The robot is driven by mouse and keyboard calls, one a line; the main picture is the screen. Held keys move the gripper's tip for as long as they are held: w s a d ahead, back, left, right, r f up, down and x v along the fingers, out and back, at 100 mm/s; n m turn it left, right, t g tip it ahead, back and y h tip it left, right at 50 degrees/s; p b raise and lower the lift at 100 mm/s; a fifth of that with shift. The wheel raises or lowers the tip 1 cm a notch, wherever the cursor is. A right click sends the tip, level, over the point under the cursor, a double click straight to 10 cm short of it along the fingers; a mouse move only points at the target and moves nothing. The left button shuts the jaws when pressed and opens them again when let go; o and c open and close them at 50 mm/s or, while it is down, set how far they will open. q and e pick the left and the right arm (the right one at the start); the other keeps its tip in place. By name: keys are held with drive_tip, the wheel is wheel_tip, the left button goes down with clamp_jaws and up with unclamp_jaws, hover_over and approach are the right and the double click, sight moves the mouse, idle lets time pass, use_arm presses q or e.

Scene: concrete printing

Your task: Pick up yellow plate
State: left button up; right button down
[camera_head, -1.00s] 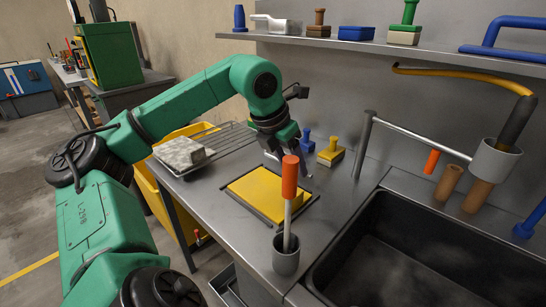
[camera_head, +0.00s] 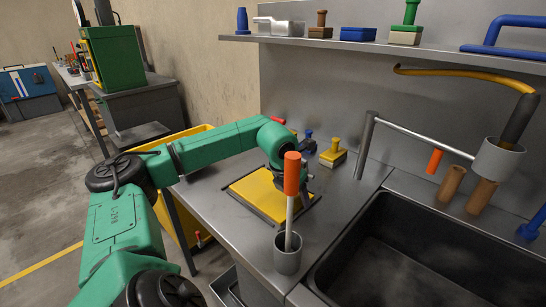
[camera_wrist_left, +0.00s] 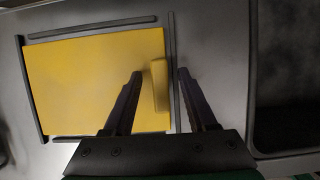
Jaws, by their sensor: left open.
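The yellow plate (camera_head: 256,197) lies flat inside a dark frame on the steel counter. In the left wrist view the plate (camera_wrist_left: 90,80) has a raised yellow grip (camera_wrist_left: 158,88) near its right edge. My left gripper (camera_head: 286,184) is low over the plate's right side, partly hidden behind an orange handle. In the left wrist view my left gripper (camera_wrist_left: 160,74) is open, with one finger on each side of the raised grip. A gap shows at the right finger; contact at the left finger cannot be told. My right gripper is not in view.
An orange-handled tool (camera_head: 291,174) stands in a grey cup (camera_head: 287,254) just in front of my gripper. A black sink (camera_head: 400,250) is to the right. A yellow-handled tool (camera_head: 333,153) and blue tool (camera_head: 309,142) stand behind. A shelf (camera_head: 390,47) hangs above.

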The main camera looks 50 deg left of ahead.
use_arm(q)
drive_tip(key=shift+s+r, duration=0.1)
clamp_jaws()
idle(1.2)
